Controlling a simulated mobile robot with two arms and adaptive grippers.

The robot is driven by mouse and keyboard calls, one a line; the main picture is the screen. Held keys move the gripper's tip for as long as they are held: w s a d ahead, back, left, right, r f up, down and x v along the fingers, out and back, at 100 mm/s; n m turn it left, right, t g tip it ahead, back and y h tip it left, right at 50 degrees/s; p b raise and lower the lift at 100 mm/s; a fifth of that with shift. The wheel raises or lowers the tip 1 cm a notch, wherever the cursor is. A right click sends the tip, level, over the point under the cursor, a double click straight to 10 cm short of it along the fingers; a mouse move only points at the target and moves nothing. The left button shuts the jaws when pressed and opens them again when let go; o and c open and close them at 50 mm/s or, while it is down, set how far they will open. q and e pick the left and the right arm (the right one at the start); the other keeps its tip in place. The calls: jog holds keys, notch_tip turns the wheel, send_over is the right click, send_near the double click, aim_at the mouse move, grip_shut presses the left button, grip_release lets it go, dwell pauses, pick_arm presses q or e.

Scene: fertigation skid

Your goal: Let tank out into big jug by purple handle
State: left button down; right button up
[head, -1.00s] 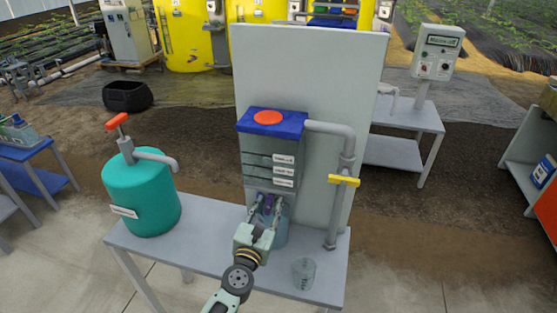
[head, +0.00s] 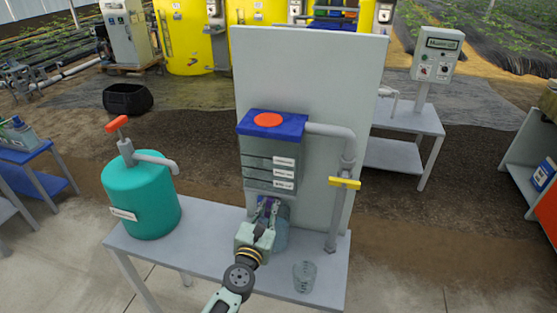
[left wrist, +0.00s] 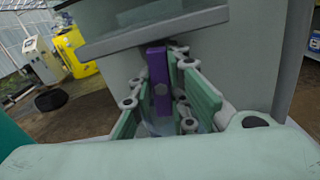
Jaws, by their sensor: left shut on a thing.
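The tank (head: 256,178) is a grey box with a blue lid and three labelled bands, fixed before a pale upright panel. The purple handle (left wrist: 158,80) stands upright below the tank front in the left wrist view. My left gripper (head: 268,208) is shut on it, with the green fingers on either side. The big jug (head: 281,238), clear and bluish, stands on the bench under the tank, partly hidden behind my gripper. The liquid level in the jug cannot be made out. My right gripper is not in view.
A small clear beaker (head: 304,277) stands at the bench's front right. A yellow handle (head: 344,183) sits on the grey pipe right of the tank. A teal pump vessel (head: 142,195) with a red handle stands at the left of the bench (head: 205,225).

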pick_arm(q)
jog(key=shift+d, duration=0.1)
jog(key=m+p, duration=0.1)
jog(key=m, duration=0.3)
jog(key=shift+r, duration=0.1)
jog(key=m+p, duration=0.1)
jog(key=m, duration=0.4)
jog(key=shift+m+p, duration=0.3)
jog(key=shift+p, duration=0.05)
jog(key=m+p, duration=0.1)
jog(key=m, duration=0.4)
jog(key=shift+s, duration=0.1)
jog(key=m, duration=0.2)
jog(key=shift+f+m, duration=0.25)
jog(key=shift+m, duration=0.05)
jog(key=c, duration=1.6)
grip_release()
jog(key=shift+r, duration=0.1)
jog(key=shift+p, duration=0.3)
